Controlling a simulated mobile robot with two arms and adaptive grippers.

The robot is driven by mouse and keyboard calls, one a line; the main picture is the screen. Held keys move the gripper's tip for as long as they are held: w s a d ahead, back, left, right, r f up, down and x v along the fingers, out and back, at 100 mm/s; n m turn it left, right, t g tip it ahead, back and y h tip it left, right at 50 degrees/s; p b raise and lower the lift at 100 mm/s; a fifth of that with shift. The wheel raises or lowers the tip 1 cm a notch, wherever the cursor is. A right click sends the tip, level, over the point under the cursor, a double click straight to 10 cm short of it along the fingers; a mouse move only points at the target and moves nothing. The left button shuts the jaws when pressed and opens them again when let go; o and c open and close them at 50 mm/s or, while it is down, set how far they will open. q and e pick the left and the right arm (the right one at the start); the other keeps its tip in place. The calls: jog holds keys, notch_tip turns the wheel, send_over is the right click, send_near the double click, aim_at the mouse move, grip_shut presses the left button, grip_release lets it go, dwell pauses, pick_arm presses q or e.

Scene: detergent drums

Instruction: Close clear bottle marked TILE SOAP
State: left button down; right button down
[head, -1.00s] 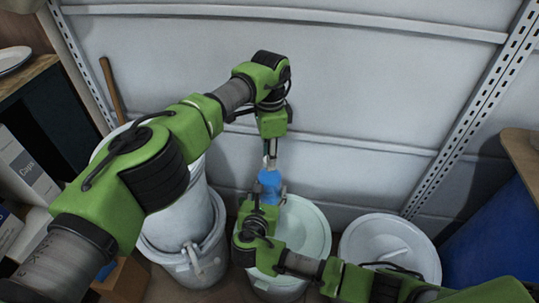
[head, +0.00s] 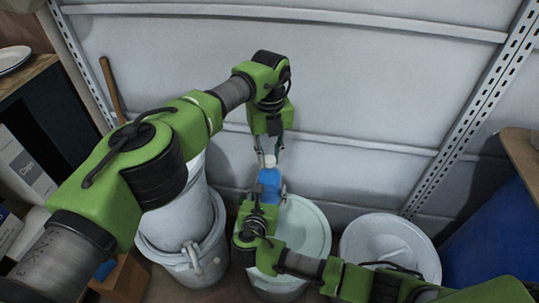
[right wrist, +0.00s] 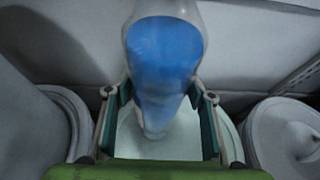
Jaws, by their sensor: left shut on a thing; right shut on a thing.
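A bottle (head: 269,180) with blue contents stands upright above a pale green drum lid in the head view; I cannot read its marking. It also shows in the right wrist view (right wrist: 165,50), its clear wall visible above the blue. My right gripper (head: 268,194) is shut on the bottle from the near side, its fingers on either side of it in the right wrist view (right wrist: 158,98). A small white cap (head: 270,159) is at the bottle's top. My left gripper (head: 269,152) points down from above, shut on the cap. I cannot tell how tightly the cap sits.
The pale green-lidded drum (head: 308,232) is below the bottle. A white lidded drum (head: 388,240) stands to its right, a grey-white drum (head: 178,232) to its left. A blue drum (head: 500,235) is at far right. A pale panelled wall (head: 370,90) rises behind.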

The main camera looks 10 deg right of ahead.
pick_arm(q)
jog(key=m, duration=0.7)
jog(key=shift+m, duration=0.3)
jog(key=m, duration=1.2)
jog(key=shift+m, duration=0.3)
jog(key=m, duration=0.6)
jog(key=shift+m, duration=0.4)
jog(key=c, duration=1.7)
grip_release()
notch_tip(320, 180, up, 12)
jog(key=shift+f, duration=0.1)
